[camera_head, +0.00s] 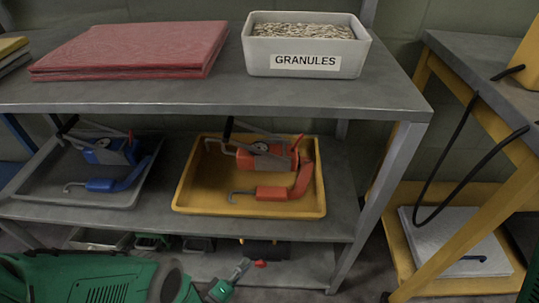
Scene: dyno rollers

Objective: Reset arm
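My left arm (85,280), green, comes in at the lower left. Its gripper (243,272) seems to be the small green and grey part with a red tip, low in front of the bottom shelf. It is small and partly cut off by the lower edge, so I cannot tell whether it is open or shut. No object shows clearly in it. My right gripper is not in view.
Below, a grey tray (110,198) holds blue tools and a yellow tray (215,206) orange ones. A yellow-framed bench (445,245) stands right.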

